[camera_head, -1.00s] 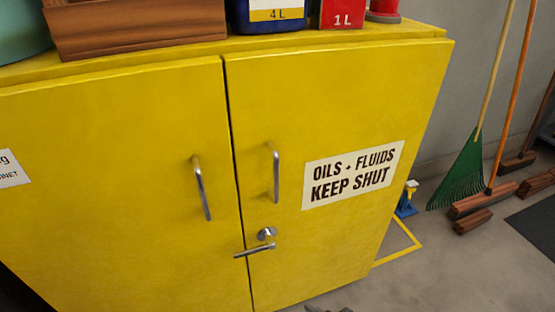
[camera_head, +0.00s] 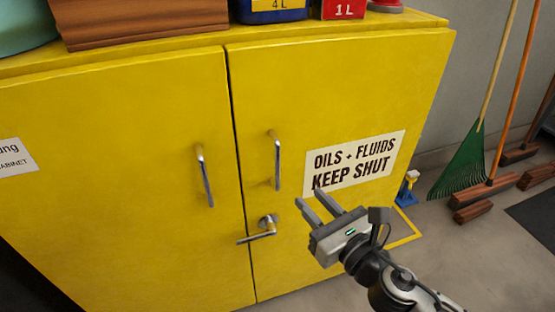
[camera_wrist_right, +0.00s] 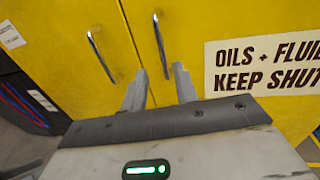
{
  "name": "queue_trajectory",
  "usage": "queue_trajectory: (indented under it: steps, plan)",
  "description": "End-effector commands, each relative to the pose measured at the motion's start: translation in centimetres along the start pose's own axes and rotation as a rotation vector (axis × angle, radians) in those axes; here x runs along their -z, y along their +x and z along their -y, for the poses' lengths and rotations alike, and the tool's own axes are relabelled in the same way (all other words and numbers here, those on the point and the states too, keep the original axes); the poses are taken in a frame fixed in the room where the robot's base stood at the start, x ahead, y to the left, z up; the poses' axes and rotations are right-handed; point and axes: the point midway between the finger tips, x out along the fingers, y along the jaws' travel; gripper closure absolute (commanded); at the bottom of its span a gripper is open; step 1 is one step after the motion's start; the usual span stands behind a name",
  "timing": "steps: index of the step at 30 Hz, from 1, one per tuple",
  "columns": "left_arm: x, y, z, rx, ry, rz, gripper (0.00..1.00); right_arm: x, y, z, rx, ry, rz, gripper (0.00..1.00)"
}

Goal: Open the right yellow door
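The right yellow door (camera_head: 330,110) is shut beside the left yellow door (camera_head: 110,150), with a thin dark seam between them. The right door has a vertical bar handle (camera_head: 275,160) near the seam, and below it a silver lever (camera_head: 258,236) on a round mount. My right gripper (camera_head: 310,198) is open and empty in front of the right door, right of both handles and just under the sign. In the right wrist view, its fingers (camera_wrist_right: 160,72) are apart, pointing towards the door below the bar handle (camera_wrist_right: 160,45). My left gripper is not in view.
A white sign (camera_head: 353,163) is on the right door. A wooden box (camera_head: 140,25), a blue can (camera_head: 268,14) and a red can (camera_head: 340,10) stand on the cabinet top. A green rake (camera_head: 462,160) and a broom (camera_head: 490,188) lean at the right wall. Floor in front is partly visible.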

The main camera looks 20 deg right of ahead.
Motion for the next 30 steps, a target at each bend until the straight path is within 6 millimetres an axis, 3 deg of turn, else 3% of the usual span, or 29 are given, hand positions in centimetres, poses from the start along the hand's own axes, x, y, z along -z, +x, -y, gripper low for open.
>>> queue_trajectory:
  steps: [9, 16, 22, 30]
  plan:
    - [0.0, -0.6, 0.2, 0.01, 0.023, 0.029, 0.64, -0.3, 7.0, 0.1, 0.003, 0.004, 0.003, 0.71]
    - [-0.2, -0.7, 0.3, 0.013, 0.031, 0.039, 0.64, -0.2, 11.3, 0.0, 0.002, 0.006, 0.001, 0.71]
    - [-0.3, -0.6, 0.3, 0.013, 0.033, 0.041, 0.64, 0.0, 13.3, 0.0, 0.002, 0.006, -0.001, 0.71]
    - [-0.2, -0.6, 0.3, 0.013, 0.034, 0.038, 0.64, 0.0, 13.8, 0.0, 0.001, 0.006, -0.002, 0.71]
